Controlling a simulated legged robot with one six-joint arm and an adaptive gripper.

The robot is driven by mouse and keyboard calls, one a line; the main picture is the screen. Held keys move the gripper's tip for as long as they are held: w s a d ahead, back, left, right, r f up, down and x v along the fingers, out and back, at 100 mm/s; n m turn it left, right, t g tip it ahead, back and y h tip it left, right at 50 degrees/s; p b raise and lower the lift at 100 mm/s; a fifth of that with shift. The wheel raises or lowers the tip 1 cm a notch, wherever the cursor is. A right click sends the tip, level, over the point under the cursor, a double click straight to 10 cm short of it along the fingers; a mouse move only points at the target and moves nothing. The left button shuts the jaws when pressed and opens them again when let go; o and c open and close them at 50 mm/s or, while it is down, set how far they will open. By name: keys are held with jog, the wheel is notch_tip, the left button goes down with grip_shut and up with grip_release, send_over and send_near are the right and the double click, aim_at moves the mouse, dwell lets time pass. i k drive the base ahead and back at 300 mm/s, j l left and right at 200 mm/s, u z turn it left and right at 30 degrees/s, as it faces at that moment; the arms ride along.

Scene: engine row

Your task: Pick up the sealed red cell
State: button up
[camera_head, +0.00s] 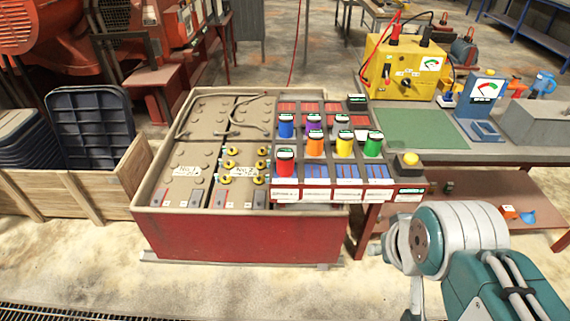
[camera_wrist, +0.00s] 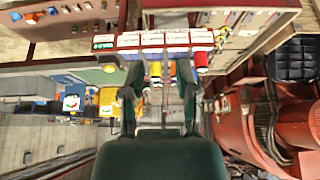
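The red cell (camera_head: 285,162) stands upright in the front left of a rack (camera_head: 318,196), its dark cap ringed with a pale band. Blue (camera_head: 286,126), purple (camera_head: 313,128), orange (camera_head: 315,143), yellow (camera_head: 344,146) and green (camera_head: 373,144) cells stand near it. In the wrist view, which looks upside down, the red cell (camera_wrist: 201,62) shows at the rack's edge, just right of my right-hand finger. My gripper (camera_wrist: 159,75) has its two dark fingers spread with no object held between them. In the head view my arm is at lower right; the gripper's fingers do not show.
A red-sided tray (camera_head: 240,238) with large battery blocks lies under and left of the rack. A workbench (camera_head: 440,157) on the right carries a yellow charger (camera_head: 405,68), a blue meter (camera_head: 482,100) and a yellow button (camera_head: 411,159). A wooden crate (camera_head: 108,190) stands left.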

aim_at(284, 155)
jog(key=i+j, duration=0.1)
jog(key=i, duration=0.45)
jog(key=i+j, duration=0.1)
jog(key=i, duration=0.45)
jog(key=u, duration=0.05)
